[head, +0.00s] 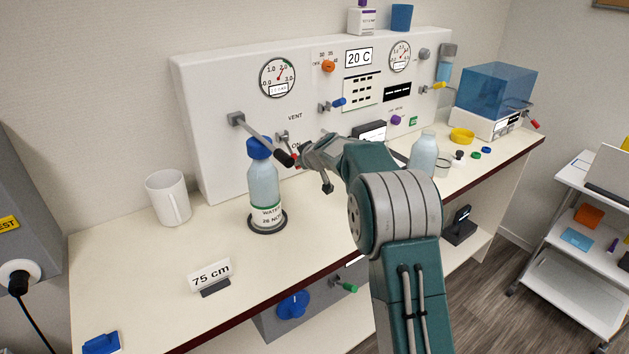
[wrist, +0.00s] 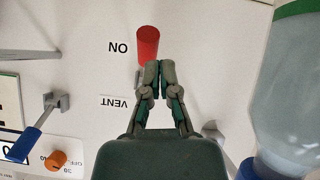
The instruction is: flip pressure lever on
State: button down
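The lever with a red handle (wrist: 148,45) is on the white panel, beside the word ON in the wrist view, which shows the panel upside down. In the head view the red tip (head: 297,161) shows only partly, behind a black-ended rod and next to my gripper (head: 308,152). VENT is printed above ON on the panel. In the wrist view my gripper (wrist: 160,66) has its fingertips together, just beside the handle's near end. I see nothing between the fingers. Whether they touch the handle I cannot tell.
A water bottle with a blue cap (head: 263,185) stands left of my gripper, close to it. A long rod with a black end (head: 284,159) sticks out from the panel above it. A white mug (head: 168,197) and a 75 cm sign (head: 211,273) stand on the left counter.

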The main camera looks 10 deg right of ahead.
jog(key=s+d+f, duration=0.1)
jog(key=s+d, duration=0.2)
jog(key=s, duration=0.6)
jog(key=shift+s+d+f, duration=0.3)
jog(key=shift+s, duration=0.05)
